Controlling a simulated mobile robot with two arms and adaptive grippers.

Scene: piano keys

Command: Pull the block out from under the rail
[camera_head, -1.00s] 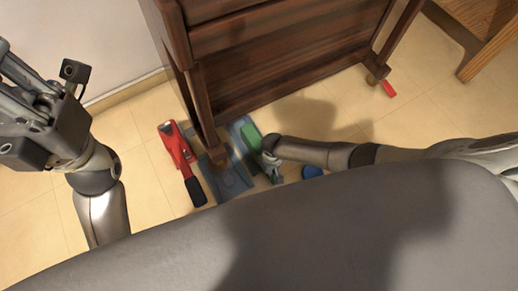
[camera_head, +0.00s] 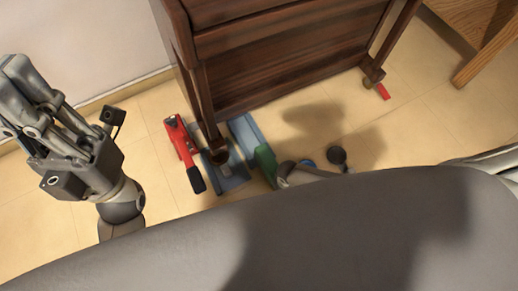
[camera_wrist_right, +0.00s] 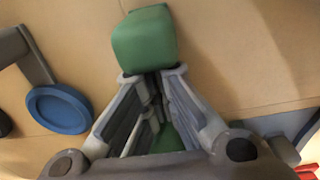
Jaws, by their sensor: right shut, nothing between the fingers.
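The green block (camera_head: 265,160) lies on the floor in front of the dark wooden piano's lower rail (camera_head: 285,85), at the near end of a blue-grey piece (camera_head: 243,130) that reaches toward the piano. My right gripper (camera_head: 281,174) is at the block's near end, partly hidden by my own body. In the right wrist view, green (camera_wrist_right: 145,42) shows just beyond the fingertips (camera_wrist_right: 152,76), and green also shows lower between the finger links. The right fingers are shut with nothing held. My left gripper (camera_head: 25,95) is raised at the left, away from the block; its finger opening is unclear.
A red tool with a black handle (camera_head: 184,150) lies left of the piano's near leg (camera_head: 212,135). A flat blue-grey plate (camera_head: 232,177) is by that leg. A blue disc (camera_wrist_right: 58,109) lies near my right gripper. A red piece (camera_head: 383,91) sits by the far leg. Floor at right is open.

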